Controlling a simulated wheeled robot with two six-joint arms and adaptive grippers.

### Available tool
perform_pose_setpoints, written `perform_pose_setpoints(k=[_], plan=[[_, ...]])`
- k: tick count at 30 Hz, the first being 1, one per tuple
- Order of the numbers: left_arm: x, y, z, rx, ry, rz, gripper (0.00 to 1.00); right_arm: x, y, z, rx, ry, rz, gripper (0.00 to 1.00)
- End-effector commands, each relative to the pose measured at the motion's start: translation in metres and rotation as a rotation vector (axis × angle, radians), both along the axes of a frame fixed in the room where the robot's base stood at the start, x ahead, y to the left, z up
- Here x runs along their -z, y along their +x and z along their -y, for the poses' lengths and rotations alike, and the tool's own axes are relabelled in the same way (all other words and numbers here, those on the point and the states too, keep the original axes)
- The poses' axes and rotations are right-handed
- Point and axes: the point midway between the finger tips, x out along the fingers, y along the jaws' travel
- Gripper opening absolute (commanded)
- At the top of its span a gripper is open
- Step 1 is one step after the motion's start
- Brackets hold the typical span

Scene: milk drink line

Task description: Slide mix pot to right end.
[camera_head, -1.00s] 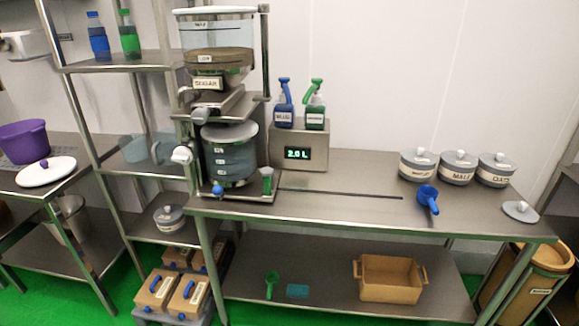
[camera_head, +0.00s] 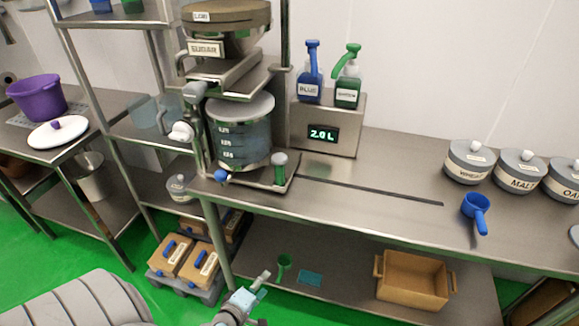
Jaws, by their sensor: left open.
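The mix pot (camera_head: 240,140) is a see-through bluish vessel with level marks and a grey lid. It stands upright at the left end of the steel bench, under the sugar dispenser (camera_head: 222,45). A dark slot (camera_head: 370,190) runs from the carriage to the right along the bench. My left gripper (camera_head: 259,284) is open and empty at the bottom, in front of the bench and well apart from the pot. My right gripper is not in view.
A display box (camera_head: 325,134) reading 2.0 L stands behind the slot, with blue and green spray bottles on top. A blue scoop (camera_head: 476,211) and lidded tubs (camera_head: 470,162) stand at the right. The bench along the slot is clear. A brown crate (camera_head: 413,280) is below.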

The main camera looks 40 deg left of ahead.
Motion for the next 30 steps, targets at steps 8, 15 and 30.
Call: perform_pose_setpoints(k=[8, 15, 30], plan=[[-0.251, 0.071, -0.033, -0.510, -1.424, 0.764, 0.42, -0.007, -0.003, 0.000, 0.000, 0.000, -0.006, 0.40], [-0.265, 0.101, -0.042, -0.540, -1.575, 0.793, 0.42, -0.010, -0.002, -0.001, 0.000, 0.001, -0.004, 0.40], [-0.262, 0.202, -0.078, -0.542, -1.569, 0.790, 0.42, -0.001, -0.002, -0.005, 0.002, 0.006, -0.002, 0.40]])
